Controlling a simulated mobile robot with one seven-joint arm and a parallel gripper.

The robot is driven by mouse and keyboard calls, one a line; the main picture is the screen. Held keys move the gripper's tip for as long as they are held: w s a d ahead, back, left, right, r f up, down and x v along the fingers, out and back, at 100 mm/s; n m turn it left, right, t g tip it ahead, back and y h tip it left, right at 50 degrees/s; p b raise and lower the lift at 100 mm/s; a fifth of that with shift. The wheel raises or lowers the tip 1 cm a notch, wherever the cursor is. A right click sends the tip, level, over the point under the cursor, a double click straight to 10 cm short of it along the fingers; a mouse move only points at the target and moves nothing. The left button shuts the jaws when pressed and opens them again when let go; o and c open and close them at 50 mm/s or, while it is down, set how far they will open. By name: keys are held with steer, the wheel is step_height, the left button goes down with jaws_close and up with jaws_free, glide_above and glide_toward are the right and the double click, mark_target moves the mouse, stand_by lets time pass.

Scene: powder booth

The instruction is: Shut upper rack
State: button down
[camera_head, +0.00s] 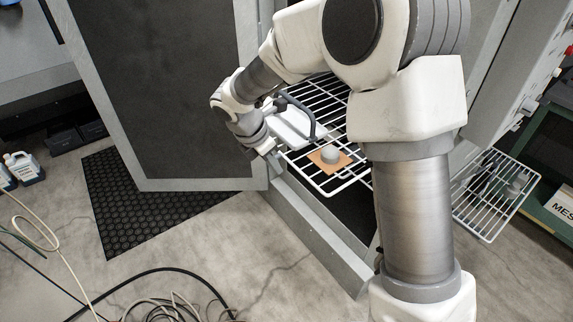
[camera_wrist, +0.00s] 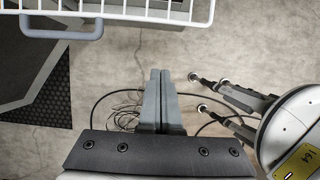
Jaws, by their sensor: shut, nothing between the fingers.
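A white wire rack (camera_head: 330,182) sticks out of the open cabinet, over its front sill. It carries a brown square with a grey round piece on it. In the wrist view, the rack's front edge (camera_wrist: 150,17) crosses the top, with a blue-grey handle (camera_wrist: 62,34) at upper left. My gripper (camera_head: 276,166) is at the rack's near left side in the head view. In the wrist view, its two fingers (camera_wrist: 158,74) are together and empty, below and right of the handle and apart from it. My arm hides part of the rack and cabinet.
The large cabinet door (camera_head: 170,90) stands open at left, above a black mat (camera_head: 150,205). Cables (camera_head: 185,305) lie on the floor. Another wire rack (camera_head: 490,195) shows at right, beyond my arm. The floor in front of the sill (camera_head: 325,245) is otherwise clear.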

steer(key=w+d+f, duration=0.4)
steer(key=d+f, duration=0.2)
steer(key=f, duration=0.2)
steer(key=shift+f, duration=0.15)
steer(key=shift+w+d, duration=0.1)
steer(key=shift+d, duration=0.1)
